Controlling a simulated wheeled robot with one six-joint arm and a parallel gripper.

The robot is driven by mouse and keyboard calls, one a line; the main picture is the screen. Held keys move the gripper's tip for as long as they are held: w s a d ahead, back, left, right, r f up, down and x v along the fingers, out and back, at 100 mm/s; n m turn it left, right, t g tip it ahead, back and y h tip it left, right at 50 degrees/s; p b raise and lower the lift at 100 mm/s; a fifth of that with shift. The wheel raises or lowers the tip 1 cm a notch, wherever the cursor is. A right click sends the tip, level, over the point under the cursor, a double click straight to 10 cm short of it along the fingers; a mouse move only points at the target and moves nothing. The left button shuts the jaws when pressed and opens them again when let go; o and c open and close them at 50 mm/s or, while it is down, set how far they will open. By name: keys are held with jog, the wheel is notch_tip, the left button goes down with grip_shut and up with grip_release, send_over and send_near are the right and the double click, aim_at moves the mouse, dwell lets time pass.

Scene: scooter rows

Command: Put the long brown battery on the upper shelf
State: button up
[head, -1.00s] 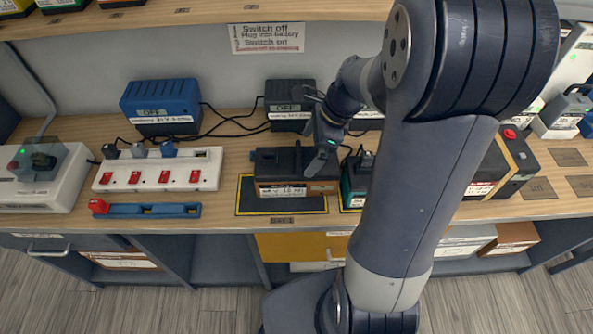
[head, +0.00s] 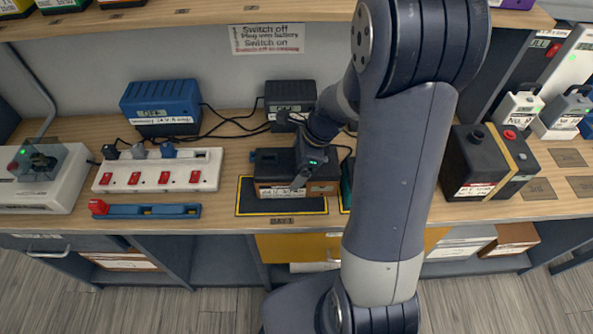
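A long dark battery (head: 269,190) with brown on its front and a white label lies in a black, yellow-edged bay on the bench. It is the nearest match to the long brown battery. My gripper (head: 300,170) is down at the right part of this battery, with one finger in front of its top. The other finger is not clear, so whether the gripper is open or shut on the battery does not show. The wooden upper shelf (head: 190,14) runs along the top of the head view.
A white switch strip (head: 157,180) and a blue charger (head: 162,103) stand left of the bay. A black charger (head: 290,97) with cables is behind. Another large black battery (head: 470,165) stands at the right. A teal battery beside the bay is mostly hidden by my arm.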

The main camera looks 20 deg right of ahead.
jog(key=c, duration=1.5)
jog(key=shift+w+r, duration=0.1)
notch_tip(320, 180, up, 18)
jog(key=shift+r+p, duration=0.1)
jog(key=shift+p, duration=0.7)
